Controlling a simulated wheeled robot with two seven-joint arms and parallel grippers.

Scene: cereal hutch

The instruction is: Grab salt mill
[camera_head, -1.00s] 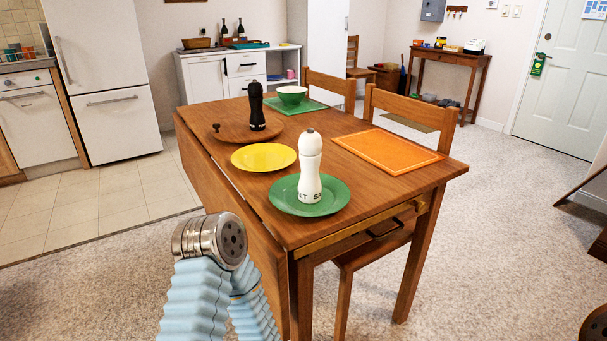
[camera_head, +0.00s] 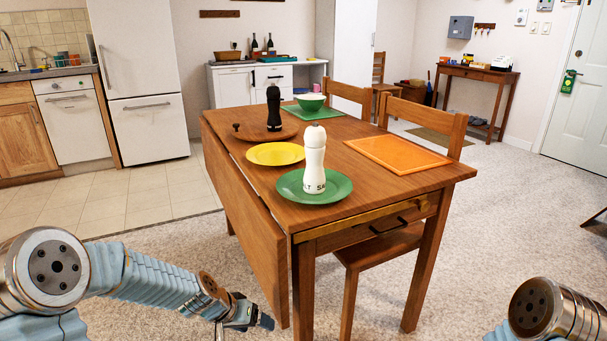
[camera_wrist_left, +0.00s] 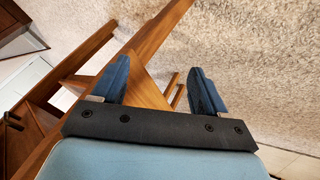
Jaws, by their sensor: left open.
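The white salt mill (camera_head: 314,160) stands upright on a green plate (camera_head: 341,187) near the front of the wooden table. My left gripper (camera_head: 250,319) is low in front of the table's left side, below the tabletop and apart from the mill. In the left wrist view my left gripper (camera_wrist_left: 159,72) has its two blue fingers spread with nothing between them. The salt mill does not show in that view. Part of my right arm shows at the lower right, but its gripper is out of view.
A dark mill (camera_head: 273,110) stands on a round wooden board (camera_head: 246,130) behind a yellow plate (camera_head: 275,154). An orange mat (camera_head: 398,154) lies right of the salt mill. The table's drop leaf (camera_head: 240,225) hangs on the left. Chairs stand at the right side.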

